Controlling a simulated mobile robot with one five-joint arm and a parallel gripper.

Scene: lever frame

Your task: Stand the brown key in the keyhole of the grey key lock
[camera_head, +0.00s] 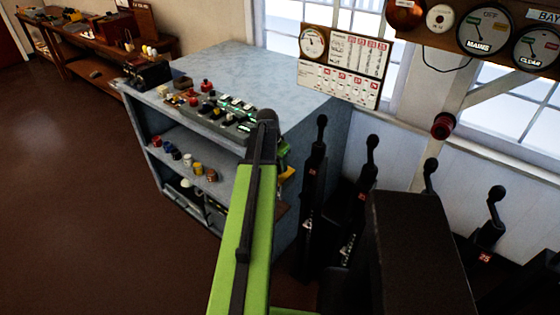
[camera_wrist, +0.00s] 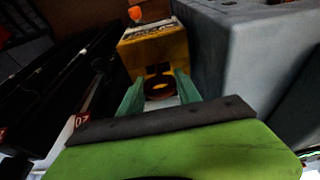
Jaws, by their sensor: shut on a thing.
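My gripper (camera_wrist: 160,82) shows in the wrist view, its two pale green fingers on either side of a dark brown ring. The ring looks like the bow of the brown key (camera_wrist: 158,88), and my gripper is shut on it. The rest of the key is hidden or too dark to make out. A yellow box (camera_wrist: 150,48) with dark openings in its front stands just beyond the key. I cannot tell whether the key touches it. I cannot make out the grey key lock for sure in either view.
A blue-grey cabinet (camera_head: 240,65) with small coloured things on its top stands left of several black levers (camera_head: 316,175). In the wrist view a large grey block (camera_wrist: 245,50) is close on the right, and dark lever frames (camera_wrist: 60,85) are on the left. The floor (camera_head: 85,180) at left is clear.

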